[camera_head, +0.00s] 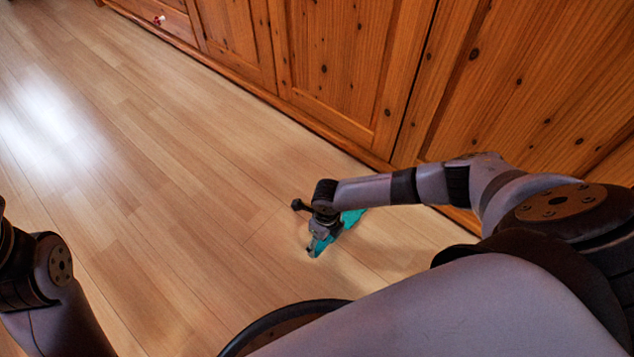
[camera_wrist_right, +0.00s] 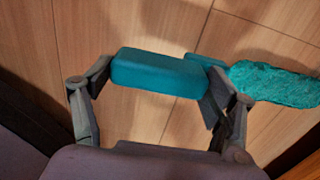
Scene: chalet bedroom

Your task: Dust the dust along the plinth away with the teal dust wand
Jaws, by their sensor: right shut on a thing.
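The teal dust wand (camera_head: 350,218) is in my right gripper (camera_head: 316,243), low over the floor beside the wooden cabinet. In the right wrist view, the fingers of my right gripper (camera_wrist_right: 158,88) are shut around the block-shaped handle of the wand (camera_wrist_right: 160,72). The wand's fluffy, textured head (camera_wrist_right: 275,82) extends to the right. I cannot tell whether the head touches the floor. The plinth (camera_head: 300,117) runs along the cabinet's foot, partly hidden behind my right arm. I cannot make out any dust on it. My left gripper is out of view.
The pine cabinet (camera_head: 335,55) with panelled doors runs diagonally from the upper left to the right and bounds the floor. The light wood-plank floor (camera_head: 150,170) is clear at the left and middle.

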